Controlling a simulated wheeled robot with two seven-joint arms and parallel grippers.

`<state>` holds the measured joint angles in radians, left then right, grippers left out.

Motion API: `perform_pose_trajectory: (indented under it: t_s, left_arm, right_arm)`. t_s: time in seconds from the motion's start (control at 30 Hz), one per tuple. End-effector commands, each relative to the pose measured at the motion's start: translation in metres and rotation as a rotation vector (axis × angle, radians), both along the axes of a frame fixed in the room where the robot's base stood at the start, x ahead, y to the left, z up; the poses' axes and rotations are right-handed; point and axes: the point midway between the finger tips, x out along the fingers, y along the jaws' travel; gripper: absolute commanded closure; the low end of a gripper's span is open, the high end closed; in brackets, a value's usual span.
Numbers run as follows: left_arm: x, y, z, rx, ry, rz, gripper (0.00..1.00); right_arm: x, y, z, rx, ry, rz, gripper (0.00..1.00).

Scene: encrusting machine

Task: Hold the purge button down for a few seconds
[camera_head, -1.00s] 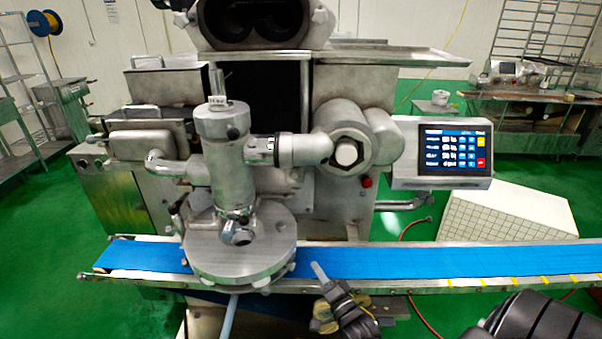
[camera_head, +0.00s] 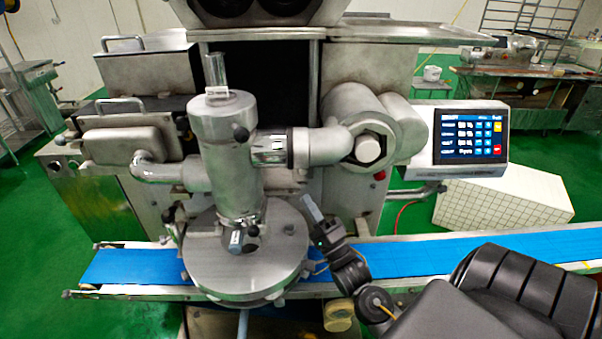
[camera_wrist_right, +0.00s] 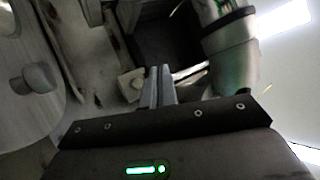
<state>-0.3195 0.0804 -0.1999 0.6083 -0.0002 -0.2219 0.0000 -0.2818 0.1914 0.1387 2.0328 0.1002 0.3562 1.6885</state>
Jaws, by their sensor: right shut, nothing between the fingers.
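No part carries a readable purge label, so I cannot tell which button is the purge button. The lit touch panel (camera_head: 474,135) at the right of the machine shows small blue, yellow and red keys. A red button (camera_head: 380,175) sits on the machine's front, below the large hex-nut fitting (camera_head: 368,150). My right gripper (camera_head: 312,208) is shut and empty, pointing up above the belt, just right of the round nozzle plate. It is apart from both the panel and the red button. Its shut fingers also show in the right wrist view (camera_wrist_right: 160,75). My left gripper is not in view.
The blue conveyor belt (camera_head: 420,254) crosses in front of the machine. The vertical steel cylinder (camera_head: 228,165) and round plate (camera_head: 245,262) stand left of my right gripper. A white gridded block (camera_head: 505,198) lies at the right behind the belt.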

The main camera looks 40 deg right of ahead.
Motion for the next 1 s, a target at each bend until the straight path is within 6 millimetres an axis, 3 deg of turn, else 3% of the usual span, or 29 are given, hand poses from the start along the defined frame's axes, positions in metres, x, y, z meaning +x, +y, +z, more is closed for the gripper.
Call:
perform_pose_trajectory:
  t_s: [0.1,0.23,0.6,1.0]
  left_arm:
    - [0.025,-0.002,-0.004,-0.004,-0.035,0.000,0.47]
    - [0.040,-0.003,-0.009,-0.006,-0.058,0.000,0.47]
    - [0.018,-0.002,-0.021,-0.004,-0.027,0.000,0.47]
    - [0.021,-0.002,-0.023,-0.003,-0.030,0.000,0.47]
  right_arm:
    - [0.010,-0.006,-0.002,-0.001,0.000,0.001,1.00]
    - [0.024,-0.017,-0.001,-0.002,-0.002,0.000,1.00]
    - [0.059,-0.043,-0.001,-0.001,-0.001,0.002,1.00]
    - [0.068,-0.049,0.000,0.001,0.000,0.003,1.00]
